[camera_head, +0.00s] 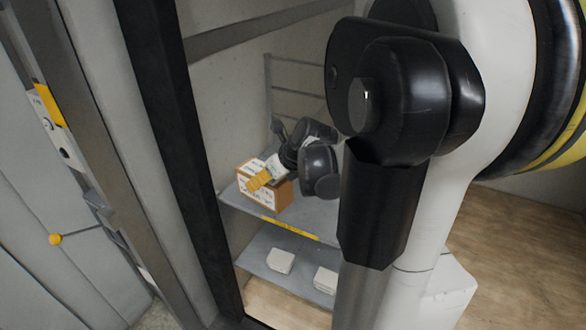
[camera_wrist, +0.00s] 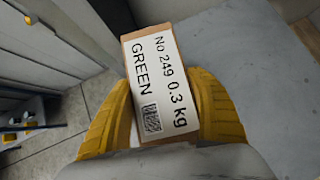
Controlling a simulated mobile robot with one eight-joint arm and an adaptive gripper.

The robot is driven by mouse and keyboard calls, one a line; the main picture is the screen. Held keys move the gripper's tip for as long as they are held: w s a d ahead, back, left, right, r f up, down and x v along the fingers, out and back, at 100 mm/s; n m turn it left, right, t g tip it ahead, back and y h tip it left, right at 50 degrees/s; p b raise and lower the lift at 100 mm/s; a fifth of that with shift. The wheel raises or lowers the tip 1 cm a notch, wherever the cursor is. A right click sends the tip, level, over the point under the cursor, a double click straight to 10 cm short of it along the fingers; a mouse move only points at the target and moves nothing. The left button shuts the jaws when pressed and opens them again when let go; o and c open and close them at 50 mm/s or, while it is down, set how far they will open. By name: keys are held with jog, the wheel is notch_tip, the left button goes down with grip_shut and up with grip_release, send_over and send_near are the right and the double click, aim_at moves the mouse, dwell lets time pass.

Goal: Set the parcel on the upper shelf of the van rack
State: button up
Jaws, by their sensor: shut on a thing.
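The parcel is a small brown cardboard box with white labels. In the wrist view the parcel (camera_wrist: 155,85) sits between my two yellow fingers, its label reading "No 249 0.3 kg GREEN". In the head view the parcel (camera_head: 283,197) shows at the left part of the grey upper shelf (camera_head: 312,215), with a yellow finger across it. My gripper (camera_wrist: 165,110) is shut on the parcel; in the head view my gripper (camera_head: 258,180) reaches in from the right. I cannot tell whether the parcel's underside touches the shelf.
The lower shelf (camera_head: 258,252) holds white boxes (camera_head: 281,261) and (camera_head: 325,280). A dark post (camera_head: 180,150) stands left of the rack. A grey rail frame (camera_head: 297,92) rises behind the upper shelf. My arm hides the shelf's right part.

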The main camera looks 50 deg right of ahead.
jog(key=s+d+f+m+h, duration=0.2)
jog(key=s+d, duration=1.1)
jog(key=b+x, duration=0.2)
jog(key=x, duration=0.3)
jog(key=w+b+x, duration=0.1)
jog(key=b+x, duration=0.1)
jog(key=x, duration=0.3)
jog(key=r+b+x, duration=0.1)
jog(key=x, duration=0.5)
jog(key=shift+w+a+b, duration=0.2)
jog(key=shift+b, duration=0.2)
jog(key=shift+r, duration=0.1)
jog(key=o, duration=1.4)
